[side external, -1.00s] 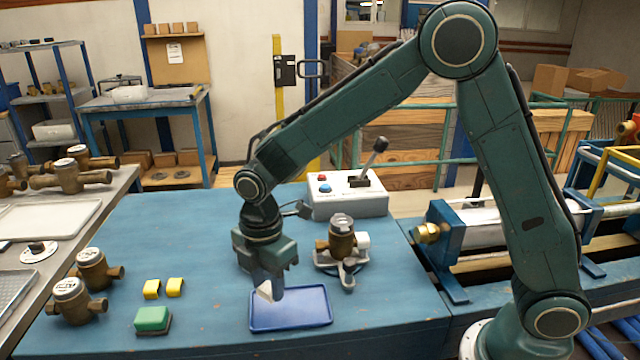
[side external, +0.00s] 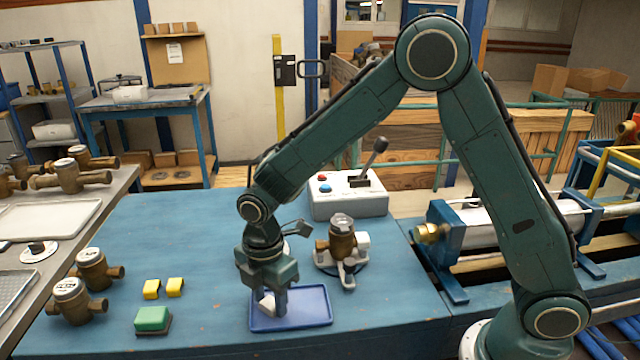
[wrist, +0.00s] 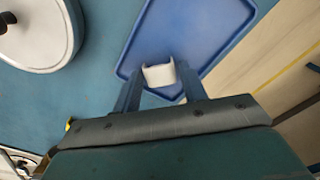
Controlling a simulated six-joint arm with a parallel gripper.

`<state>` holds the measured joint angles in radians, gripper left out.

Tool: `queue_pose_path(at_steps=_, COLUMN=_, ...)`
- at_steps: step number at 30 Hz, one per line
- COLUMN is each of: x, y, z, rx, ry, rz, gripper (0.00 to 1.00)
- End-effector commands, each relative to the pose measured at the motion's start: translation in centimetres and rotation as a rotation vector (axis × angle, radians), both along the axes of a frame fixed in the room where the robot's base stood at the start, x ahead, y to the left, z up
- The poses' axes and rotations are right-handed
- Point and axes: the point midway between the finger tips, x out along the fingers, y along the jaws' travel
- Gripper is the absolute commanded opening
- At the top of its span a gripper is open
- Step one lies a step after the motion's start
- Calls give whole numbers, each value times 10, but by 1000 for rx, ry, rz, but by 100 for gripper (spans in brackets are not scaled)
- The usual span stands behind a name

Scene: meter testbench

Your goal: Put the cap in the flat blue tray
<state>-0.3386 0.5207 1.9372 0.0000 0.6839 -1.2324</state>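The cap (side external: 268,304) is a small white piece between my gripper's fingertips; it also shows in the wrist view (wrist: 158,75). My gripper (side external: 274,308) points down and is shut on the cap, over the left part of the flat blue tray (side external: 312,305). In the wrist view, the blue tray (wrist: 205,30) lies behind the cap and the fingers. The tray holds nothing else that I can see. I cannot tell whether the cap touches the tray floor; the fingers partly hide it.
A brass meter (side external: 342,240) on a clamp stand is right behind the tray. A grey control box (side external: 348,203) with a lever stands farther back. Yellow blocks (side external: 152,289), a green block (side external: 153,319) and brass meters (side external: 72,298) are at left. The bench between is clear.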

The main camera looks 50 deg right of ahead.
Motion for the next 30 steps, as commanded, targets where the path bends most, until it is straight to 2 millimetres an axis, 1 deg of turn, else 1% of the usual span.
queue_pose_path(at_steps=8, x=0, y=0, z=3, rx=0, ry=-1, rz=0, gripper=42)
queue_pose_path(at_steps=14, x=1, y=0, z=18, rx=1, ry=-3, rz=0, gripper=42)
queue_pose_path(at_steps=20, x=1, y=0, z=46, rx=1, ry=-4, rz=0, gripper=42)
queue_pose_path(at_steps=30, x=1, y=0, z=100, rx=1, ry=-4, rz=0, gripper=42)
